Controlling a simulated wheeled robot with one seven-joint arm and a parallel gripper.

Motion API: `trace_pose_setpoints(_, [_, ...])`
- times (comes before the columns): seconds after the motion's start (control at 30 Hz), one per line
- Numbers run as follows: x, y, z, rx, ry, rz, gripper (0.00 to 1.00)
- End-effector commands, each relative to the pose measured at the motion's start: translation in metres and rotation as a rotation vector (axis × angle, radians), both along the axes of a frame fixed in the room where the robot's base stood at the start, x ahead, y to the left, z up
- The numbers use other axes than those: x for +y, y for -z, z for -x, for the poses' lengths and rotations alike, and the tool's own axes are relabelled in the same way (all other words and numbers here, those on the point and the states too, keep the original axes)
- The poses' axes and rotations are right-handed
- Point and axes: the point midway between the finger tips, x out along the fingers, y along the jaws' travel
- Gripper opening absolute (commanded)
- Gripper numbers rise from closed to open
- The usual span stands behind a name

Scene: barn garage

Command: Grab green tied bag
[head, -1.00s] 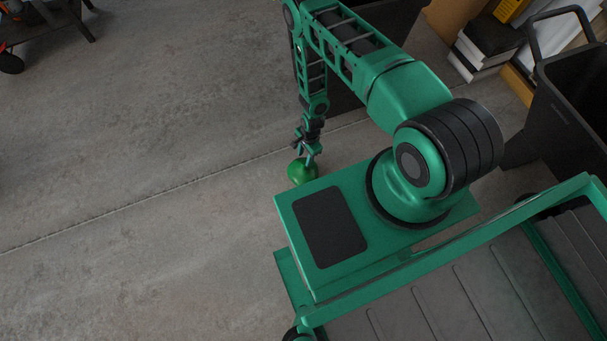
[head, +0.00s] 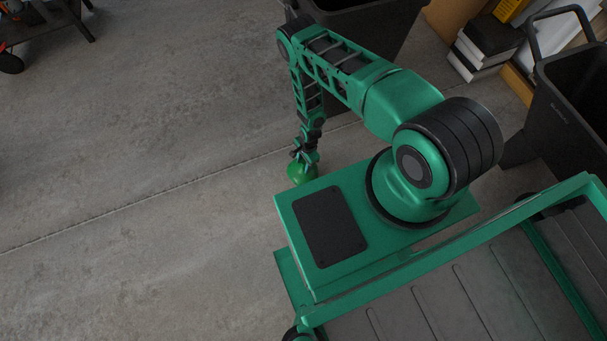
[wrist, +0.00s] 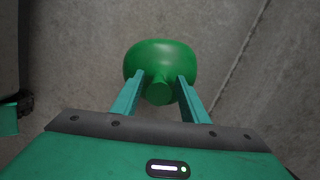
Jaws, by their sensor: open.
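The green tied bag (head: 301,174) sits on the concrete floor just beyond the far-left corner of my base. In the wrist view the bag (wrist: 160,62) is round and smooth, with its tied neck pointing toward my gripper. My gripper (head: 305,156) is directly above the bag in the head view. In the wrist view the two green fingers of my gripper (wrist: 160,78) are apart, one on each side of the neck. I cannot tell whether either finger touches it. The bag's underside is hidden.
A black bin (head: 372,28) stands behind my arm, and another black bin with a handle (head: 570,95) is at the right. Stacked books or boxes (head: 482,48) lie at the back right. An orange and black item (head: 40,22) is at the top left. The floor at left is clear.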

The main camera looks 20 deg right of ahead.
Motion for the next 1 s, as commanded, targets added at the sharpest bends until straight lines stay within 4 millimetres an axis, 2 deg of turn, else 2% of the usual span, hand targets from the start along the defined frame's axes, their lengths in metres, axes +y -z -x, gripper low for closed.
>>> trace_pose_setpoints(0.03, [-0.0001,-0.0001,0.0000,0.000,0.000,0.000,0.36])
trace_pose_setpoints(0.17, [-0.0002,-0.0001,0.0000,0.000,0.000,0.000,0.04])
trace_pose_setpoints(0.2, [-0.0002,-0.0001,0.0000,0.000,0.000,0.000,0.00])
trace_pose_setpoints(1.0, [0.0000,0.0000,-0.0004,-0.001,-0.001,0.001,0.00])
